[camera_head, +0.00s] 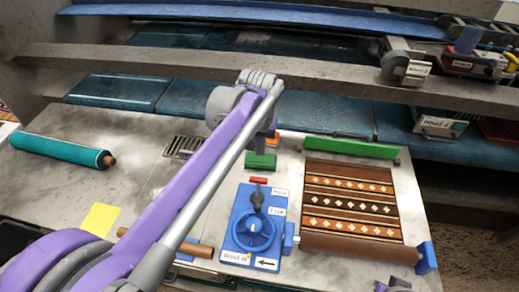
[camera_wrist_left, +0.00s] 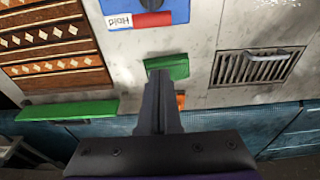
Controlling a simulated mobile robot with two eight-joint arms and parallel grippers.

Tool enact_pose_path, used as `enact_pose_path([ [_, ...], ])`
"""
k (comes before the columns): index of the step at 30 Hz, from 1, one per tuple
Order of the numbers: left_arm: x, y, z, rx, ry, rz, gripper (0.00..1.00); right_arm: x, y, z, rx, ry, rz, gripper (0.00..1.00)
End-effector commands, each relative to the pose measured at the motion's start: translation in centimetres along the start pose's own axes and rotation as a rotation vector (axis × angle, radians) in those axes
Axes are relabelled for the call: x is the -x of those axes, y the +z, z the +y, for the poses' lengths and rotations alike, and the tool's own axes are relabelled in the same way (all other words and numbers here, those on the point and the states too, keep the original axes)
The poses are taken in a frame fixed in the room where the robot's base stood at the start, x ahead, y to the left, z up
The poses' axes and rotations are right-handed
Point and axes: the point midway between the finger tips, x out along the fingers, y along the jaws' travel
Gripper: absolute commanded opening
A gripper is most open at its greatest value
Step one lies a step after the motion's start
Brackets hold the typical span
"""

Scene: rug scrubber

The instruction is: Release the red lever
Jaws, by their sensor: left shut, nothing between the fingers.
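A small red bar, seemingly the red lever (camera_head: 258,180), lies at the far edge of the blue control box (camera_head: 239,215), beside the "Hold" label. The red bar also shows in the left wrist view (camera_wrist_left: 152,20), against the box edge. My left gripper (camera_head: 262,143) is over the far side of the table, by the green block (camera_head: 261,161), partly hidden by my arm. In the left wrist view its fingers (camera_wrist_left: 162,82) are together and empty, with tips at the green block (camera_wrist_left: 168,67) and apart from the red bar. I cannot tell whether they touch the block.
The box carries a blue wheel (camera_head: 255,233) and a dark lever. A patterned rug (camera_head: 350,200) lies to its right, behind it a long green bar (camera_head: 350,148). A teal roll (camera_head: 60,150) lies left. A metal drain grate (camera_head: 183,146) is set in the table.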

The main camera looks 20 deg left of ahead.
Motion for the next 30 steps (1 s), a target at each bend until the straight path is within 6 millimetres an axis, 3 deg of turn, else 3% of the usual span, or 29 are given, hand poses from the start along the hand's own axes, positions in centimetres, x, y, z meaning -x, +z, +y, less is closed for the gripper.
enact_pose_path([
  [9,-7.0,0.0,0.0,0.000,0.000,0.000,0.00,-0.4,0.5,0.0,0.000,0.000,-0.004,0.00],
  [18,-5.7,3.4,0.0,0.000,0.000,0.001,0.00,0.3,-0.4,0.0,0.000,0.000,0.003,0.00],
  [30,-5.6,3.8,0.0,0.000,0.000,0.000,0.00,0.3,-0.4,0.0,0.000,0.000,0.003,0.00],
])
